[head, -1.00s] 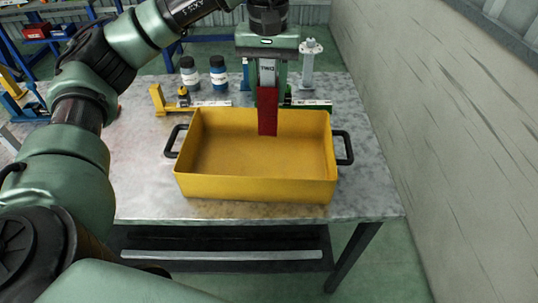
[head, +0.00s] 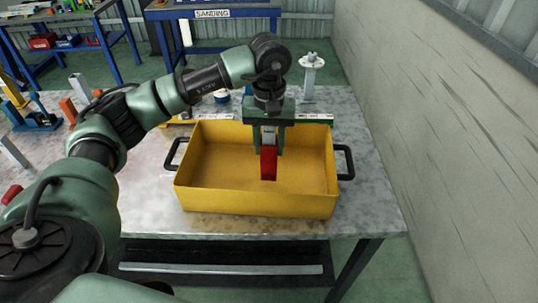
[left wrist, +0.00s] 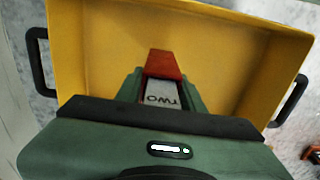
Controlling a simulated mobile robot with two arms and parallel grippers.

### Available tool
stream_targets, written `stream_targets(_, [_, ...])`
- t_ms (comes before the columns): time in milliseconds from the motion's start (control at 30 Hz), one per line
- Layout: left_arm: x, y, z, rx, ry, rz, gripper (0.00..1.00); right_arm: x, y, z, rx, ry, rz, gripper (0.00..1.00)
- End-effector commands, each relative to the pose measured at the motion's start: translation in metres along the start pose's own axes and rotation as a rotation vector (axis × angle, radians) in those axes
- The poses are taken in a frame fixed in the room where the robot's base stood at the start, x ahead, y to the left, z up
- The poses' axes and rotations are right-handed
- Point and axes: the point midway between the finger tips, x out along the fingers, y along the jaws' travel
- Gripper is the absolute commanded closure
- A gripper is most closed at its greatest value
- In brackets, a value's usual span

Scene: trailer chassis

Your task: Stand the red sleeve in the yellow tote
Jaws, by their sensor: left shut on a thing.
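The red sleeve (head: 269,162) hangs upright below my left gripper (head: 269,140), with its grey upper part between the fingers. My left gripper is shut on it. The sleeve is over the inside of the yellow tote (head: 215,165), towards its right half. I cannot tell whether its lower end touches the tote floor. In the left wrist view the red sleeve (left wrist: 165,65) points away from the gripper into the yellow tote (left wrist: 110,45), and lettering shows on its grey part. My right gripper is not in view.
The tote stands on a grey table (head: 370,190) and has black side handles (head: 344,162). A grey post with a white top (head: 310,75) stands behind it. A wall (head: 460,140) runs along the right. The tote's left half is empty.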

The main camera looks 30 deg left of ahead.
Motion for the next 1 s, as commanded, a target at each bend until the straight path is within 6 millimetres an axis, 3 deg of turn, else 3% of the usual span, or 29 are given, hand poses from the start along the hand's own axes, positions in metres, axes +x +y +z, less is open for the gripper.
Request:
stream_targets(333, [0.041,0.0,0.0,0.0,-0.001,0.0,1.0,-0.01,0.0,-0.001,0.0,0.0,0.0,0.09])
stream_targets(733, [0.048,0.0,0.0,0.001,0.001,0.001,1.0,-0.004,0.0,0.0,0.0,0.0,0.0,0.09])
stream_targets(767, [0.048,0.0,0.0,0.001,0.0,0.0,0.57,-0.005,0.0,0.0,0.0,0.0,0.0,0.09])
stream_targets(800, [0.047,0.0,0.0,0.001,0.0,0.0,0.45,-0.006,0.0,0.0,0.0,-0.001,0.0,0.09])
stream_targets(833, [0.047,0.0,0.0,0.001,0.0,0.0,0.4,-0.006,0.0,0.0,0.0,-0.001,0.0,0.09])
stream_targets(1000, [0.047,0.0,0.0,0.0,0.0,0.0,0.4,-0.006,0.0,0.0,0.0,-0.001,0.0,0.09])
